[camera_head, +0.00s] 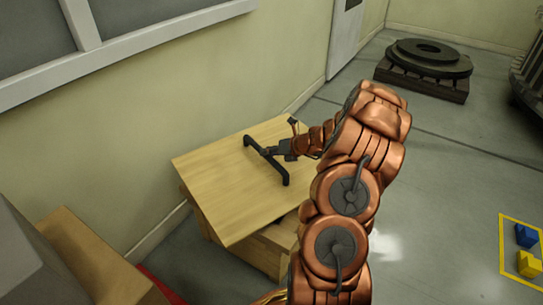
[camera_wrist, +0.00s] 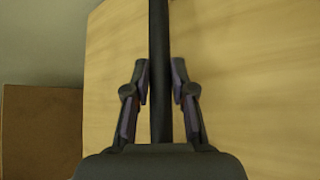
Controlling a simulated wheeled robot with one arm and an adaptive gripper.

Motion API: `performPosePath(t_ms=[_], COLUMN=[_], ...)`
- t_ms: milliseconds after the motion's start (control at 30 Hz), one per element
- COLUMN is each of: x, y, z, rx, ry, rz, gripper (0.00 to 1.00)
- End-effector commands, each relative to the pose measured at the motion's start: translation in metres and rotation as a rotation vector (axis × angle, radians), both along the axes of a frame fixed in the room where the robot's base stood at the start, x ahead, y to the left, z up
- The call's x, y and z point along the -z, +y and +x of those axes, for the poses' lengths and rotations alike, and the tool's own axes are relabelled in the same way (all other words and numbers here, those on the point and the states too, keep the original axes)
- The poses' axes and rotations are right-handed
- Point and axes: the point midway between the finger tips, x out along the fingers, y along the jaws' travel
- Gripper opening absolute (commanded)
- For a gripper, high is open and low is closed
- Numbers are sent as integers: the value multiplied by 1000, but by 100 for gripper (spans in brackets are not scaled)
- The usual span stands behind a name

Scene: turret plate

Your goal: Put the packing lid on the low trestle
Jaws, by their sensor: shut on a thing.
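The packing lid (camera_head: 225,170) is a pale wooden board with a dark bar handle (camera_head: 277,172) on top. My gripper (camera_head: 270,152) is at the handle, its fingers on either side of the bar. In the wrist view the dark bar (camera_wrist: 160,60) runs between my two fingers (camera_wrist: 160,85), with the board (camera_wrist: 230,60) behind it. The lid lies over or just above a wooden box-like support (camera_head: 262,252), turned askew to it and overhanging. I cannot tell whether they touch, or whether this support is the low trestle. My arm hides the lid's right side.
A brown box (camera_head: 75,235) stands at the lower left, close to the wall. Black discs lie on a dark pallet (camera_head: 420,86) at the back. Blue (camera_head: 526,235) and yellow (camera_head: 529,263) blocks sit inside a yellow floor outline at right. The floor between is clear.

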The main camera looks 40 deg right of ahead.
Motion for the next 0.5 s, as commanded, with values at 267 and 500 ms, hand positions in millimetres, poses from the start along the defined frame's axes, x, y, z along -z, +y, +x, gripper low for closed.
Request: performPosePath(t_ms=[267, 500], x=[31, 32], y=[-1, -1], z=[1, 1], rx=[2, 1], ry=[-3, -5], rz=[1, -1], gripper=[0, 0])
